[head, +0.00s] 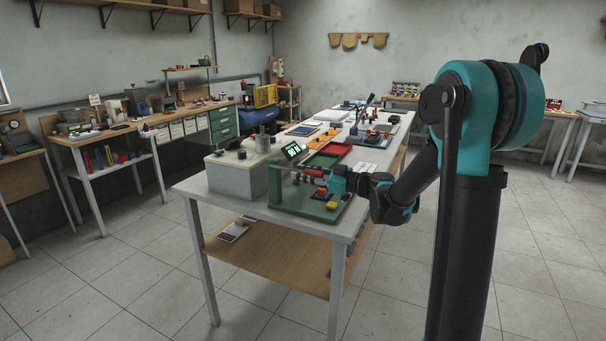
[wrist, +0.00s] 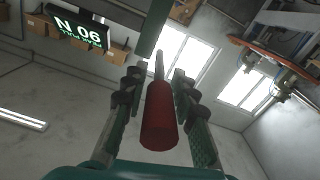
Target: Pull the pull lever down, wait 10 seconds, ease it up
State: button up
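The pull lever shows in the wrist view as a red cylindrical handle (wrist: 159,120) on a thin grey rod. It lies between the two fingers of my gripper (wrist: 158,88), with a narrow gap on each side. My gripper is open around the handle and does not appear to press on it. In the head view my gripper (head: 322,181) reaches in from the right over the green fixture (head: 290,206) at the near end of the table. The lever is small there and partly hidden by the gripper. A lit display (wrist: 79,31) reads "N 06"; it also shows in the head view (head: 293,150).
A grey box (head: 236,178) stands left of the fixture on the white table (head: 215,196). A red tray (head: 327,159) and other items lie behind. A green upright plate (head: 274,185) borders the fixture's left side. Open floor surrounds the table.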

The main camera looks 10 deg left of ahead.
grip_shut()
jog(key=shift+r, duration=0.15)
jog(key=shift+a+r+g+h, duration=0.15)
jog(key=shift+r+g+h, duration=0.35)
jog(key=shift+r+h, duration=0.85)
jog(key=a+r+h, duration=0.1)
jog(key=r, duration=0.1)
jog(key=a+r+g+h, duration=0.1)
jog(key=r+h, duration=0.1)
jog(key=w+a+r+g+h, duration=0.1)
jog(key=h, duration=0.1)
jog(key=shift+r+h, duration=0.25)
jog(key=shift+r, duration=0.15)
jog(key=shift+w+a+r+g+h, duration=0.25)
jog(key=shift+a+r+h, duration=0.3)
jog(key=shift+h, duration=0.2)
jog(key=shift+w+a+r+g+h, duration=0.25)
jog(key=shift+a+r+h, duration=0.25)
jog(key=shift+h, duration=0.25)
jog(key=shift+o, duration=2.4)
grip_release()
jog(key=shift+f, duration=0.1)
